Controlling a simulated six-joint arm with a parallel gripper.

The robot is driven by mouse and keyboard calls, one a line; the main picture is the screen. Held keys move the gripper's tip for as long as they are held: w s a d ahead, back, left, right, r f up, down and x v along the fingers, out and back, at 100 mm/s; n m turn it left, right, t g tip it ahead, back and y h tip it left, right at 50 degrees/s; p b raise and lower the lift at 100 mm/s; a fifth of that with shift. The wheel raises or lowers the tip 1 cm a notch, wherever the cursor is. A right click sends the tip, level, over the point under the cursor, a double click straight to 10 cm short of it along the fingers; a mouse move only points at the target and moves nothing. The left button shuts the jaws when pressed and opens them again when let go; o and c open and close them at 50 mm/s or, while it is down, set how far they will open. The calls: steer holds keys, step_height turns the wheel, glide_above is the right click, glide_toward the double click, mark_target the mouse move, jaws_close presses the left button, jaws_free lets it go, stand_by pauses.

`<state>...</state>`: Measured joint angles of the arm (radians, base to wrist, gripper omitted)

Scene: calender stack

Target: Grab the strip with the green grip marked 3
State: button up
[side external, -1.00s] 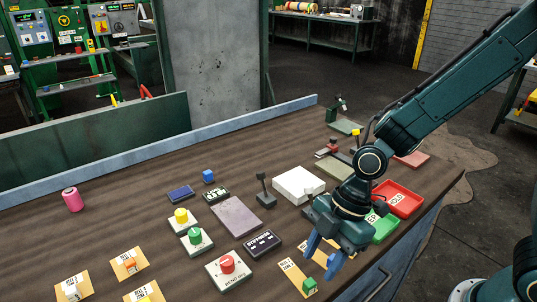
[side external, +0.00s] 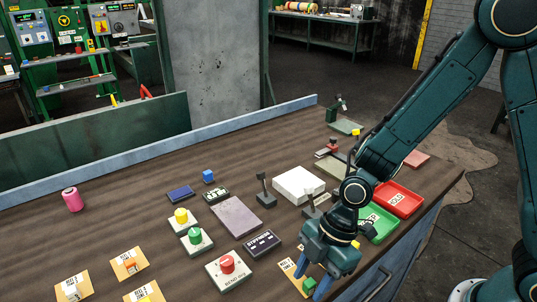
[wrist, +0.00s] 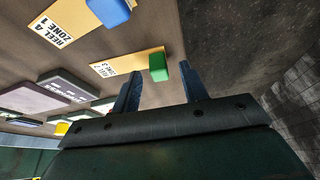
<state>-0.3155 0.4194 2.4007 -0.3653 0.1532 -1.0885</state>
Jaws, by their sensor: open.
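A tan strip (side external: 286,268) with a green grip (side external: 309,286) lies near the table's front edge in the side view. In the wrist view the strip (wrist: 112,66) runs left from the green grip (wrist: 158,67); its printed number is too small to read surely. My gripper (side external: 311,278) is open and points down at the green grip, hiding part of the strip. In the wrist view the green grip shows between the fingertips of my gripper (wrist: 161,72). I cannot tell whether the fingers are low enough to straddle it. Nothing is held.
A strip with a blue grip (wrist: 110,11), marked REEL 4 ZONE 1, lies beside it in the wrist view. A red button box (side external: 227,270) and a dark labelled block (side external: 262,243) stand to the left. Green (side external: 383,234) and red (side external: 413,203) trays are behind right.

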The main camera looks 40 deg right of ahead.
steer(key=shift+f, duration=0.2)
stand_by(0.4)
jaws_close()
steer(key=shift+r, duration=0.15)
step_height(320, 180, up, 20)
stand_by(0.9)
stand_by(0.4)
